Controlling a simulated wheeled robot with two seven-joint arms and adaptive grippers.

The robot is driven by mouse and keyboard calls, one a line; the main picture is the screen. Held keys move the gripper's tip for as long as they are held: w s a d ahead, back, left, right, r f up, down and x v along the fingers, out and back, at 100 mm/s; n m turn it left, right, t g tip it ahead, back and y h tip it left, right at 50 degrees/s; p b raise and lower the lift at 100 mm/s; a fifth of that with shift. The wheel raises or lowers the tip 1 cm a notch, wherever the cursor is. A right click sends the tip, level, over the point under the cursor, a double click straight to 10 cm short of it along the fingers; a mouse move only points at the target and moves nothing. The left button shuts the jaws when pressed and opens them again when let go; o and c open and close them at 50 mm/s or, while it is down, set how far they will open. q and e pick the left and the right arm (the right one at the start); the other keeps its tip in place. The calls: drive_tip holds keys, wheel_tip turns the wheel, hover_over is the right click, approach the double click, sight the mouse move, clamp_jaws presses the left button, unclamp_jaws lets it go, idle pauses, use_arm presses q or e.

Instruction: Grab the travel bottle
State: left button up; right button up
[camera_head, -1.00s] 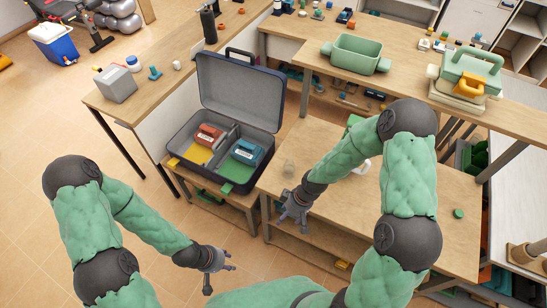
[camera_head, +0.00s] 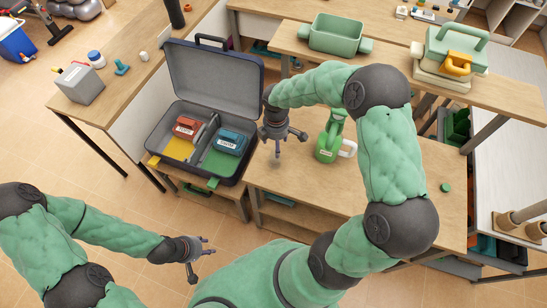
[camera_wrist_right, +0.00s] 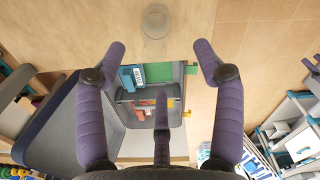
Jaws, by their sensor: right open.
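A small clear, see-through round container (camera_wrist_right: 155,20), which looks like the travel bottle, stands on the wooden table at the top of the right wrist view. My right gripper (camera_head: 281,138) hangs above the table's left part, beside the open suitcase. In the right wrist view its fingers (camera_wrist_right: 160,62) are spread and empty, with the clear container beyond and between the fingertips, apart from them. My left gripper (camera_head: 206,259) is low over the floor at the front, fingers spread, holding nothing.
An open grey suitcase (camera_head: 212,85) holds a red box (camera_head: 186,127) and a blue box (camera_head: 229,141). The table (camera_head: 290,190) is clear in front. A green bin (camera_head: 338,33) stands behind.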

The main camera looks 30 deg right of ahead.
drive_tip(key=f, duration=0.2)
drive_tip(key=f+b, duration=0.1)
drive_tip(key=f, duration=0.5)
drive_tip(key=shift+w+d+b, duration=0.2)
drive_tip(key=shift+w+b, duration=0.15)
drive_tip(key=shift+w, duration=0.05)
drive_tip(key=c, duration=1.2)
